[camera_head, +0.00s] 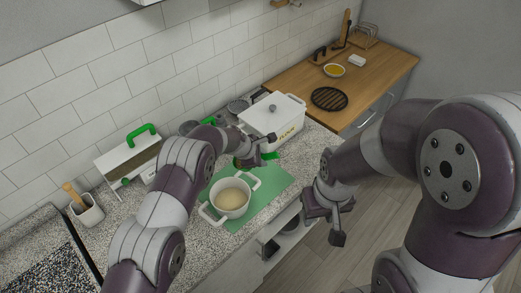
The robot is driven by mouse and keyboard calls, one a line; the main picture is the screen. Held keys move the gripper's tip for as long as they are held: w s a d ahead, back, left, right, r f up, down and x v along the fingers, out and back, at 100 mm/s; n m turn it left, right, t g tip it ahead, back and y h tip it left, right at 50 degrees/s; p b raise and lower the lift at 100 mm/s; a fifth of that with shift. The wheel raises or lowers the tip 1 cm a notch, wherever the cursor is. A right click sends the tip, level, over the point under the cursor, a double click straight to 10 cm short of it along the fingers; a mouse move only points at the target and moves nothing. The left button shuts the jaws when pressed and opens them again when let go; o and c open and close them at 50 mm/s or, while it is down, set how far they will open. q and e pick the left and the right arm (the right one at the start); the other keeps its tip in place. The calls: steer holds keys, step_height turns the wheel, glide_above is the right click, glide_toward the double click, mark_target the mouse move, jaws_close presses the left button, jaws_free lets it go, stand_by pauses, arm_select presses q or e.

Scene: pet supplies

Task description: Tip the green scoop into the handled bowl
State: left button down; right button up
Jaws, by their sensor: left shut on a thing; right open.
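The white handled bowl (230,214) stands upright on a green mat (263,201) on the counter, with pale beige contents inside. My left gripper (256,157) is behind and a little right of the bowl, above the back of the mat. It is shut on the green scoop (269,156), of which only a small green part shows; the gripper hides the rest, so I cannot tell its tilt or contents. My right gripper (328,226) is open and empty, to the right of the bowl, out past the counter's front edge.
A white lidded bin (275,122) stands close behind my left gripper. A white box with a green handle (128,158) and a pot with a wooden-handled tool (88,212) stand at left.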

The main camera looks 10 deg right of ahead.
arm_select(q)
steer(key=shift+s+a+f+t+h, duration=0.15)
steer(key=shift+s+f+t+h, duration=0.1)
steer(key=shift+f, duration=0.15)
steer(key=shift+s+a+f+t+h, duration=0.1)
steer(key=shift+f+t+h, duration=0.15)
steer(key=shift+f, duration=0.15)
steer(key=shift+b, duration=0.3)
steer(key=shift+s+a+f+t+h+b, duration=0.3)
steer(key=shift+t+h+b, duration=0.35)
steer(key=shift+b, duration=2.6)
steer(key=shift+s+a+f+t+h+b, duration=0.15)
steer(key=shift+s+a+t+h+b, duration=0.55)
steer(key=shift+b, duration=2.55)
steer(key=shift+s+a+f+t+h+b, duration=0.2)
steer(key=shift+h+b, duration=0.75)
steer(key=shift+b, duration=2.3)
arm_select(e)
step_height(320, 180, down, 20)
steer(key=s, duration=0.1)
steer(key=shift+r, duration=0.2)
